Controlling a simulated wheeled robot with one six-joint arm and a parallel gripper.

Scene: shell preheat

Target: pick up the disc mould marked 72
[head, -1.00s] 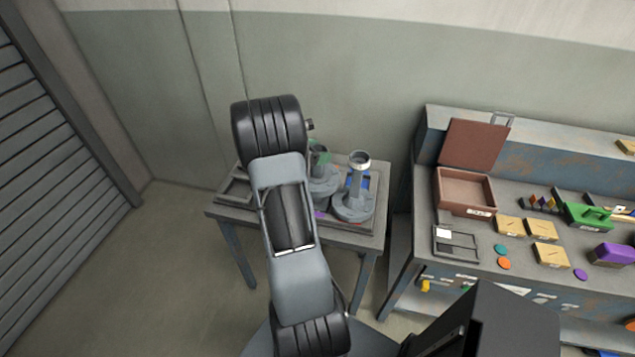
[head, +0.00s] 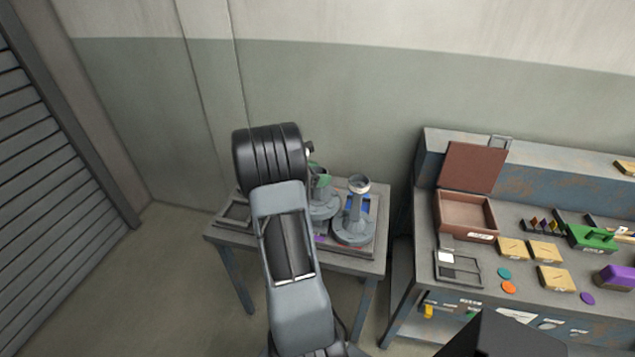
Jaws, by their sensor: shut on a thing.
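My arm stretches over a small grey side table (head: 225,229), and my gripper is hidden behind my own arm. Two grey round-based pieces stand on that table right of my arm. The nearer one (head: 353,230) has an upright stem with a cup-like top. The other (head: 325,204) is partly hidden by my arm and has a green part near its top. No marking 72 can be read, so I cannot tell which thing is the disc mould marked 72.
A workbench (head: 430,297) stands at the right with an open brown case (head: 466,213), tan boxes (head: 545,252), a green carrier (head: 592,238), a purple item (head: 615,278) and small coloured discs (head: 508,287). A wall is behind; open floor lies at the left.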

